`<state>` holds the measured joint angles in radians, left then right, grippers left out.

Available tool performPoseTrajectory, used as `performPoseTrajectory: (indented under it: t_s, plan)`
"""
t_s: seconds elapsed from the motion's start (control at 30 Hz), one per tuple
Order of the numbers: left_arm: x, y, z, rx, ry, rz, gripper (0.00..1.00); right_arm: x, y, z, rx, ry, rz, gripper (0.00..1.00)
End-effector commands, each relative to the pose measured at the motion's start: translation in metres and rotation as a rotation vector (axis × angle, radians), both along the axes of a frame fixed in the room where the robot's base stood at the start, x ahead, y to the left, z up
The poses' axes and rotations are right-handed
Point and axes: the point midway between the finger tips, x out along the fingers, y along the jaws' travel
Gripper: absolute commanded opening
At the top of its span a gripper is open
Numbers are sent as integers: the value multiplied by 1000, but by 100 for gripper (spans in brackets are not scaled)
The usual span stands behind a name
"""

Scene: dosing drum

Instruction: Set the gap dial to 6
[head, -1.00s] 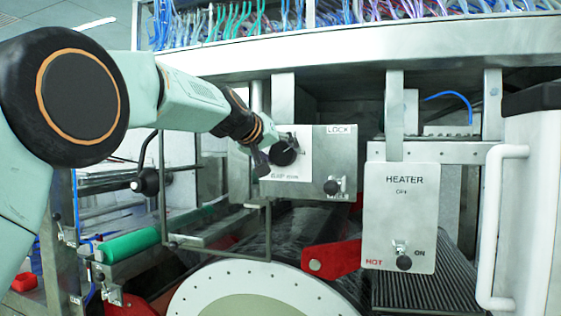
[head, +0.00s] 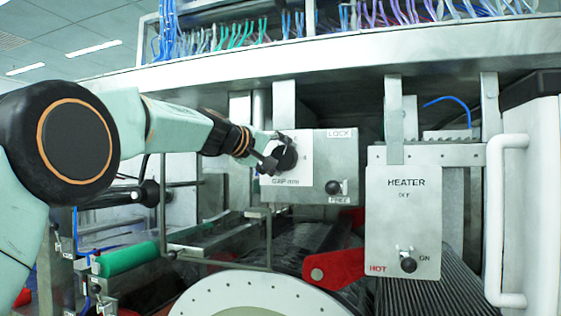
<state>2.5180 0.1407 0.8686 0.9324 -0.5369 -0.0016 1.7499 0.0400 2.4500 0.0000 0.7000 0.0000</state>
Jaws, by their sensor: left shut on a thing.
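The gap dial is a black knob (head: 287,158) on a white plate marked "GAP mm" (head: 287,182), left of centre in the head view. My left gripper (head: 276,156) comes in from the left and is shut on the knob. The fingers and the knob overlap, so the dial's scale and pointer cannot be read. To the right on the same metal box (head: 337,160) is a small black lever (head: 333,187) between the labels LOCK above and FREE below; it sits low, near FREE. My right gripper is not in view.
A heater panel (head: 402,215) with a black-tipped switch (head: 408,264) hangs to the right. A white handle (head: 494,220) stands at the far right. Below are a red bracket (head: 334,268), a pale drum (head: 260,297) and a green roller (head: 128,259). A metal beam runs above.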

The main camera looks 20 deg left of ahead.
Motion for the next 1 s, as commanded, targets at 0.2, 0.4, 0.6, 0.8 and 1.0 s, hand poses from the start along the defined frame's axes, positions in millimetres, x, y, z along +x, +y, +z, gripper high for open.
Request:
performPoseTrajectory:
  t_s: [0.2,0.4,0.6,0.8,1.0]
  plan:
    - [0,0,-1,-9,3,0,31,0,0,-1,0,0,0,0]
    - [0,0,-1,-8,4,0,31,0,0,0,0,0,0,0]
    - [0,0,-1,-8,3,-1,77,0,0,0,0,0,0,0]
    - [0,0,-1,-7,2,0,85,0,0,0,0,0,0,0]
    - [0,0,0,-7,2,0,85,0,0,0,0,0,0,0]
